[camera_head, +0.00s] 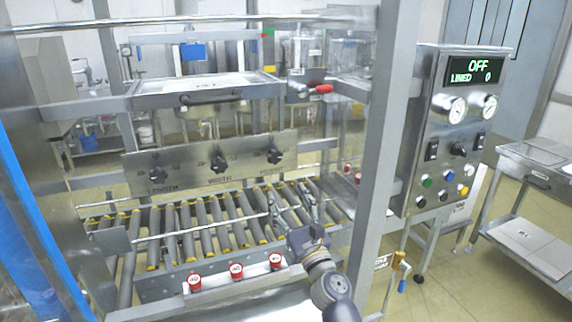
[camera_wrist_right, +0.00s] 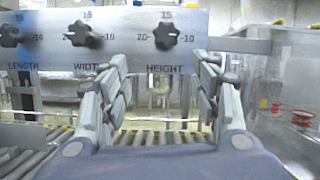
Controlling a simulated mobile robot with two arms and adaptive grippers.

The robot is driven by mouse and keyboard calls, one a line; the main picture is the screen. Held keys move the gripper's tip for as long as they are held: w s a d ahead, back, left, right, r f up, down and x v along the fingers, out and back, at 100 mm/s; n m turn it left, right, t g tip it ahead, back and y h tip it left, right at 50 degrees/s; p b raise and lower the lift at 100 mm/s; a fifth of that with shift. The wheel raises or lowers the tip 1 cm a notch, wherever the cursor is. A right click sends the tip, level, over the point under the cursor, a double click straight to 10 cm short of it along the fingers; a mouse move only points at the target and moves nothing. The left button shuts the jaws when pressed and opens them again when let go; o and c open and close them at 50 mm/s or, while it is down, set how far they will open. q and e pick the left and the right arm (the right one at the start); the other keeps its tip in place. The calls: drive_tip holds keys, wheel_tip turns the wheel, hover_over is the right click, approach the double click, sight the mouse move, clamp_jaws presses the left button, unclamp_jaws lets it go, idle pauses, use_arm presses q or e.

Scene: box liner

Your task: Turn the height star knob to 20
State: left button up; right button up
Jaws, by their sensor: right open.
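The black HEIGHT star knob (camera_head: 274,157) is the rightmost of three on a grey metal panel (camera_head: 238,150). In the right wrist view the HEIGHT knob (camera_wrist_right: 166,36) has 20 marked at its left, 15 above and 10 at its right. Which mark it points to is too blurred to tell. My right gripper (camera_head: 292,197) is open and empty, in front of and below the panel, over the rollers. In the right wrist view its fingers (camera_wrist_right: 159,68) stand apart below the HEIGHT knob, not touching it. My left gripper is not in view.
The WIDTH knob (camera_head: 218,165) and LENGTH knob (camera_head: 154,174) sit left of HEIGHT. A roller conveyor (camera_head: 200,222) runs below. Red buttons (camera_head: 236,271) line the front rail. A grey post (camera_head: 382,150) and a control box reading OFF (camera_head: 478,66) stand at right.

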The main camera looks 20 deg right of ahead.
sight(276, 157)
drive_tip(key=shift+m, duration=0.7)
drive_tip(key=x, duration=0.3)
drive_tip(key=r+x, duration=0.1)
drive_tip(key=x, duration=0.3)
drive_tip(key=d+r+x, duration=0.1)
drive_tip(key=x, duration=0.3)
drive_tip(key=shift+s+r, duration=0.15)
drive_tip(key=shift+s, duration=0.05)
drive_tip(key=shift+c, duration=0.6)
drive_tip(key=c, duration=0.9)
